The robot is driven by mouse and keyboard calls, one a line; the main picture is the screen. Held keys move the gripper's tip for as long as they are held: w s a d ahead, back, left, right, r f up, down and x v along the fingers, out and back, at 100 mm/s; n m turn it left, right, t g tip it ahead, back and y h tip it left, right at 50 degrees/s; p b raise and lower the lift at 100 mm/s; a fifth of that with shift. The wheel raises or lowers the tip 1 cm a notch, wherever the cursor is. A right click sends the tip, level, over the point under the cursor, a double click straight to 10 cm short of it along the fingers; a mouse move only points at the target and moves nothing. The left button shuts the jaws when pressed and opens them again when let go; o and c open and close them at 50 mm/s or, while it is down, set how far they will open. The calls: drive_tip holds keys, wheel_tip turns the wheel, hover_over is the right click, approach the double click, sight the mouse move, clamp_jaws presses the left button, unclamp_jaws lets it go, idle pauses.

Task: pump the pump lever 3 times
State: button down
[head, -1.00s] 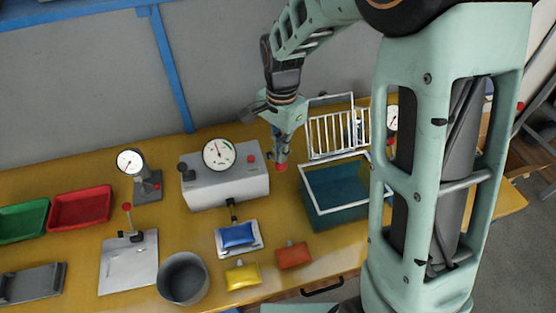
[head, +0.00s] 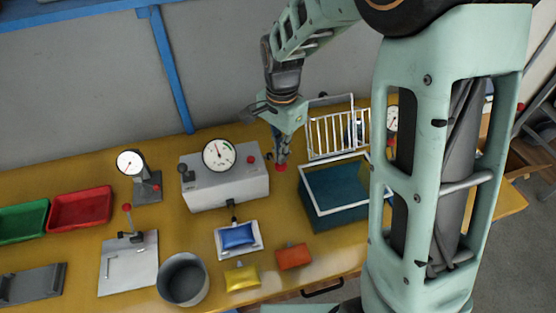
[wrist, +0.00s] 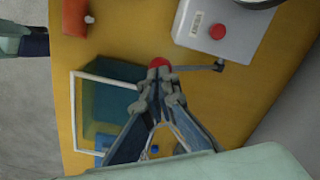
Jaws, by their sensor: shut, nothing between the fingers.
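The pump lever is a thin grey rod on the side of the grey gauge box (head: 225,190). In the wrist view the lever (wrist: 195,67) runs from a dark pivot to a red knob (wrist: 159,62). The knob also shows in the head view (head: 281,168), just right of the box. My gripper (head: 282,158) is shut and empty, pointing down with its fingertips at the knob. In the wrist view the fingertips (wrist: 160,76) overlap the knob's edge; I cannot tell whether they touch it.
A teal open tank (head: 312,200) with a white rim stands close right of my gripper, with a white rack (head: 335,133) behind it. A blue pouch (head: 238,236) lies in front of the box, with yellow (head: 243,277) and orange (head: 293,256) pouches nearer the table edge.

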sight(282, 167)
drive_tip(key=shift+f, duration=0.1)
drive_tip(key=f+b, duration=0.1)
drive_tip(key=s+f+b, duration=0.1)
drive_tip(key=f+b, duration=0.1)
drive_tip(key=shift+d+f, duration=0.15)
drive_tip(key=shift+f, duration=0.1)
drive_tip(key=shift+s, duration=0.1)
drive_tip(key=shift+f, duration=0.1)
drive_tip(key=shift+s+d+f+b, duration=0.1)
drive_tip(key=shift+s+f+b, duration=0.3)
drive_tip(key=shift+f+b, duration=0.35)
drive_tip(key=shift+s+d+f+b, duration=0.1)
drive_tip(key=shift+s+f+b, duration=0.25)
drive_tip(key=shift+f+b, duration=0.35)
drive_tip(key=shift+f, duration=0.3)
drive_tip(key=shift+r, duration=0.15)
drive_tip(key=w+r+p, duration=0.1)
drive_tip(key=r+p, duration=0.1)
drive_tip(key=r, duration=0.1)
drive_tip(key=r+p, duration=0.3)
drive_tip(key=w+r+p, duration=0.1)
drive_tip(key=r+p, duration=0.1)
drive_tip(key=r, duration=0.2)
drive_tip(key=shift+w+a+p, duration=0.35)
drive_tip(key=shift+p, duration=0.05)
